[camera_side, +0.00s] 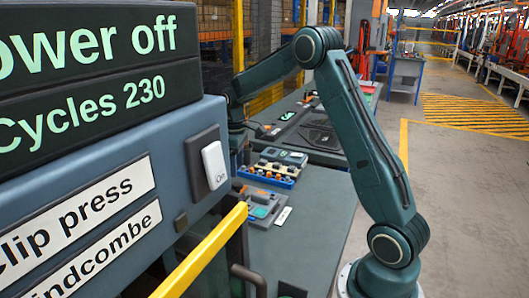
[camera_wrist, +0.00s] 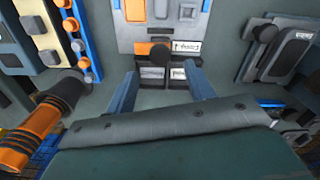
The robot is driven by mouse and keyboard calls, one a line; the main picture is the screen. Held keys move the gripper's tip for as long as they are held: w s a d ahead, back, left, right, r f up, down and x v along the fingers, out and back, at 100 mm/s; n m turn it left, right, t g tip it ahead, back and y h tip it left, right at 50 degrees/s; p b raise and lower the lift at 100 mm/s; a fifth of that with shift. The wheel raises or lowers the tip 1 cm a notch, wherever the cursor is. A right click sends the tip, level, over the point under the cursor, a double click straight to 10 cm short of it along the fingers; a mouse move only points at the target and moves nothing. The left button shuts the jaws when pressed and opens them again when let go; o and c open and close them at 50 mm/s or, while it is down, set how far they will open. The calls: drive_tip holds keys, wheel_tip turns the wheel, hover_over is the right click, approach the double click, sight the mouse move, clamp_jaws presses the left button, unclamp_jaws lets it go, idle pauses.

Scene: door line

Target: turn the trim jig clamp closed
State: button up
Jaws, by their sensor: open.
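Ahead of the fingers is a grey fixture plate with a black knob (camera_wrist: 159,53), an orange piece (camera_wrist: 143,48) and a white label with an arrow (camera_wrist: 187,46). Another dark knob on a stem (camera_wrist: 266,34) stands to the right. I cannot tell which of these is the trim jig clamp, nor its position; the small labels are unreadable. In the side view my gripper is hidden behind the press housing.
The clip press (camera_side: 90,200) fills the left of the side view, its display reading "ower off" and "Cycles 230". A yellow rail (camera_side: 205,250) runs below it. A blue tray (camera_side: 262,177) of small parts is on the bench (camera_side: 312,215). An orange-and-black cylinder (camera_wrist: 38,122) lies left of my gripper.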

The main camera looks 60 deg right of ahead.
sight(238, 183)
drive_tip(key=shift+f, duration=2.85)
drive_tip(key=c, duration=1)
